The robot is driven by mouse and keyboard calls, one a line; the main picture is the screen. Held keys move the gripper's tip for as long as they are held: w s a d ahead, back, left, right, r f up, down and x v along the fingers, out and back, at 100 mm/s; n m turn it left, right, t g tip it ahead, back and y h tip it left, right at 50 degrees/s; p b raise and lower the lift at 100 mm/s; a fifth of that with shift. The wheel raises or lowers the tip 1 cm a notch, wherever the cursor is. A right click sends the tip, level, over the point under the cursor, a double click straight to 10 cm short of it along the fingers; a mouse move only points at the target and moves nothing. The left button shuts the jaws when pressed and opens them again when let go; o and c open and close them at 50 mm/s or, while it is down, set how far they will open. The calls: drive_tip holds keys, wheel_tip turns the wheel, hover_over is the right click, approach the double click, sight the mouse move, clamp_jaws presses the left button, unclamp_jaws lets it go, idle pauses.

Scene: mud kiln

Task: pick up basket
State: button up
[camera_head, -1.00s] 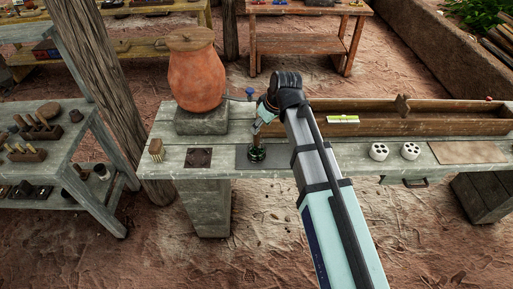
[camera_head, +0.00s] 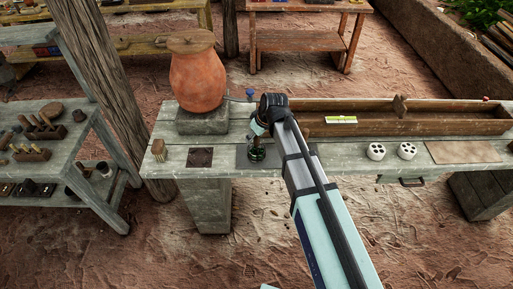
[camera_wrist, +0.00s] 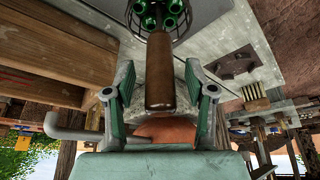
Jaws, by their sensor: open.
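The basket is a small dark wire basket with green pieces in it (camera_head: 257,153), standing on a dark grey square on the weathered bench. In the wrist view the basket's round wire rim (camera_wrist: 181,38) shows at the top, with several green cylinders inside. A brown upright handle (camera_wrist: 160,75) rises from it. My gripper (camera_wrist: 160,93) is open, its two green-and-grey fingers on either side of the handle, with gaps between. In the head view my gripper (camera_head: 259,130) is just above the basket, partly hidden by my arm.
A large orange lidded pot (camera_head: 198,80) stands on a stone block behind left. A long wooden trough (camera_head: 400,119) runs along the bench's back right, holding a green level (camera_head: 341,119). A brush (camera_head: 158,150), a dark square plate (camera_head: 200,157) and white holed cylinders (camera_head: 376,151) share the bench.

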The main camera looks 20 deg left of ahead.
drive_tip(key=shift+f, duration=0.15)
drive_tip(key=c, duration=1)
clamp_jaws()
